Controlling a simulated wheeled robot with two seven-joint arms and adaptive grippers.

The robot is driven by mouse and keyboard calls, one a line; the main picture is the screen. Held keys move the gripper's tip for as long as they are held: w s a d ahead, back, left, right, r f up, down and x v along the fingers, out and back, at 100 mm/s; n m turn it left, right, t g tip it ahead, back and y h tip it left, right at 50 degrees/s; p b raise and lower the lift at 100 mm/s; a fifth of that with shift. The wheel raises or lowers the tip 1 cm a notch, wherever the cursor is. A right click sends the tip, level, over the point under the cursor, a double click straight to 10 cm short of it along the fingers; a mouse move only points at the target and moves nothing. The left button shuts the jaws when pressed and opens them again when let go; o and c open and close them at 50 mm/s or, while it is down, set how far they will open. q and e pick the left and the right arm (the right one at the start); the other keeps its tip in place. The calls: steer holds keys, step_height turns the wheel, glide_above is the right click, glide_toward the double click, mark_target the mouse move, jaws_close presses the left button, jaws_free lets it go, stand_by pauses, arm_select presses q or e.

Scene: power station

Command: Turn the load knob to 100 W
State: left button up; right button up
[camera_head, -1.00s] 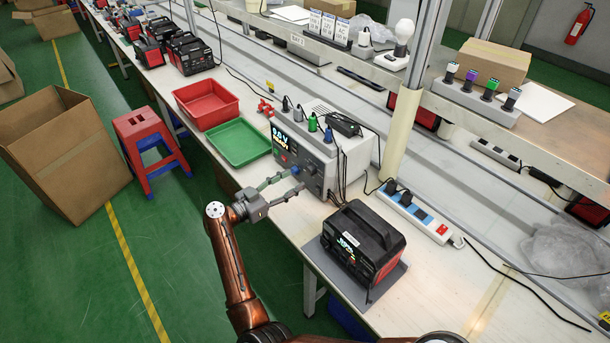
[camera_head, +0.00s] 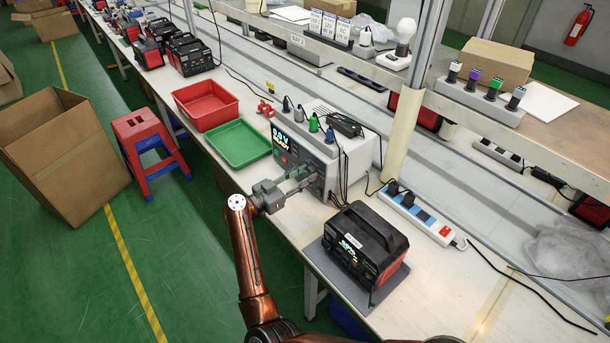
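The grey power tester (camera_head: 348,158) stands on the bench. Its lit display (camera_head: 282,139) reads what looks like "0.0 V READY". The fingers cover the place of the blue knob, which is hidden now. The finger gap looks narrow, but I cannot tell whether the fingers touch the knob. The black and red power station (camera_head: 362,243) sits on a grey pad in front of the tester, with its small screen lit.
A green tray (camera_head: 238,144) and a red tray (camera_head: 206,104) lie left of the tester. A white power strip (camera_head: 423,215) lies to its right. Plugs and cables stand on top of the tester. A red and blue stool (camera_head: 150,150) is on the floor.

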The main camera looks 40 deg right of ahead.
steer(key=c, duration=0.6)
steer(key=shift+c, duration=0.2)
